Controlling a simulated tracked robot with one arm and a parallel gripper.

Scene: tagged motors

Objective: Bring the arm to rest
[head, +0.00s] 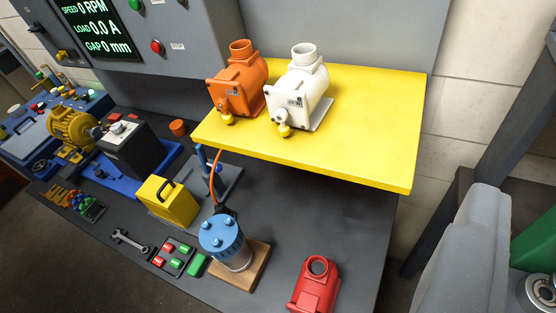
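I do not see the fingers of my gripper in the head view. A large grey rounded part stands close to the camera at the lower right; I cannot tell for sure whether it is mine. An orange motor (238,82) and a white motor (302,90) stand side by side on a yellow shelf (370,135). Each has a round port on top and a small tag on its side. A red motor housing (316,287) sits on the dark bench below, cut off by the bottom edge.
A blue-capped cylinder (222,238) stands on a wooden block. A yellow box (168,203), a wrench (130,241) and a yellow motor (73,130) are on the bench (285,225). A panel (185,30) with a readout is behind. A dark slanted post (475,145) stands right.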

